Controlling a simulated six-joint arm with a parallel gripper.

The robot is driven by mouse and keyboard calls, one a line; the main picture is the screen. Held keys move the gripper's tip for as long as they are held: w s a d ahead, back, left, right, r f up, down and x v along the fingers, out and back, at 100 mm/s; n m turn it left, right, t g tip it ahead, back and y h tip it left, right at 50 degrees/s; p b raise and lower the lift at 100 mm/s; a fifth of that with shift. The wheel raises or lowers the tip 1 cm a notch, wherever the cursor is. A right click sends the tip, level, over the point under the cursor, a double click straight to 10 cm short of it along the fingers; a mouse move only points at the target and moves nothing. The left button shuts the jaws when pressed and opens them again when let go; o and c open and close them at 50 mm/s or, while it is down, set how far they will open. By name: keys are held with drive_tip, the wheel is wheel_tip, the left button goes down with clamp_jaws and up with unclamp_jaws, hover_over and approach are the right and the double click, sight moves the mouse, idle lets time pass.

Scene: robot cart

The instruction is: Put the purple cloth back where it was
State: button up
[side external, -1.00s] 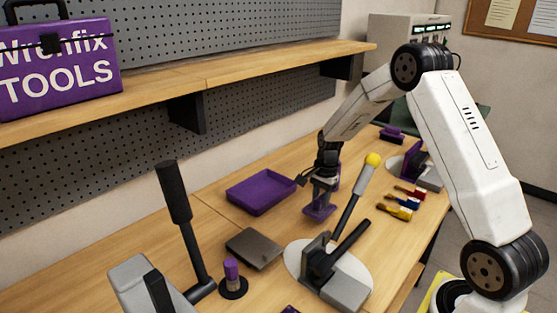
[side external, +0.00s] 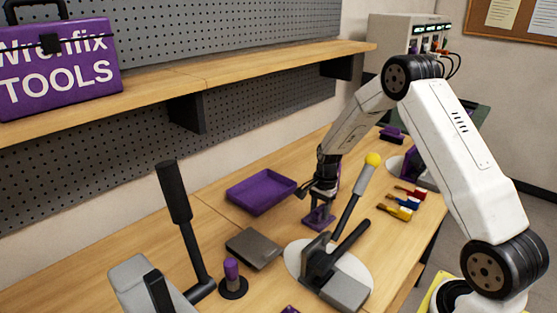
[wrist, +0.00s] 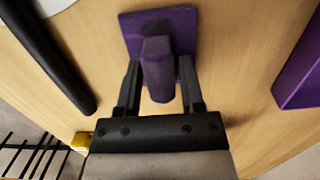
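I cannot make out a clear purple cloth. My gripper (wrist: 160,82) points down at a purple object with a flat square base (wrist: 130,32) and a raised block (wrist: 158,70). In the wrist view its two fingers stand on either side of the block, very close to it; whether they press on it I cannot tell. In the side view the purple object (side external: 319,220) rests on the bench behind the yellow-knobbed lever, and my gripper (side external: 322,195) is at its top. A small purple piece (side external: 290,309) is cut off at the bottom edge.
A purple tray (side external: 261,192) lies left of my gripper; its edge shows in the wrist view (wrist: 300,75). The yellow-knobbed lever (side external: 352,205) stands close in front. A grey plate (side external: 254,248), purple-topped peg (side external: 232,270) and coloured-handled tools (side external: 400,205) are around. A shelf (side external: 200,80) overhangs behind.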

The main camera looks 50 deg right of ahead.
sight(323, 205)
drive_tip(key=shift+o, duration=0.9)
drive_tip(key=shift+r, duration=0.2)
wheel_tip(323, 205, up, 12)
drive_tip(key=d, duration=0.1)
drive_tip(key=shift+d, duration=0.2)
